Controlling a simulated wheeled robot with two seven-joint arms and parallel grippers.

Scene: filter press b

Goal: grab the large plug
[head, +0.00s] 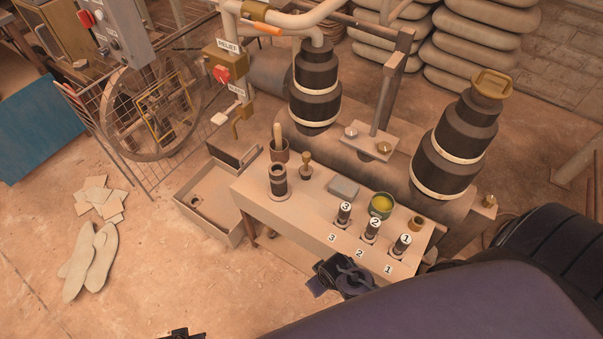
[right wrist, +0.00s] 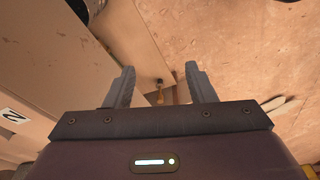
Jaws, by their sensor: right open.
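A dark stepped cylinder with a pale ring near its top (head: 278,181) stands upright on the left part of the bench (head: 262,198); it looks like the large plug. Three smaller dark plugs numbered 3 (head: 344,214), 2 (head: 371,231) and 1 (head: 401,246) stand along the front right. My right gripper (head: 342,276) is low in front of the bench's front face, apart from the large plug. In the right wrist view its fingers (right wrist: 160,82) are open and empty. A dark tip at the bottom edge seems to be my left gripper (head: 181,333); its jaws are unclear.
Two tall black columns (head: 315,88) (head: 455,142) rise behind. An open box (head: 215,205) adjoins the left end.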

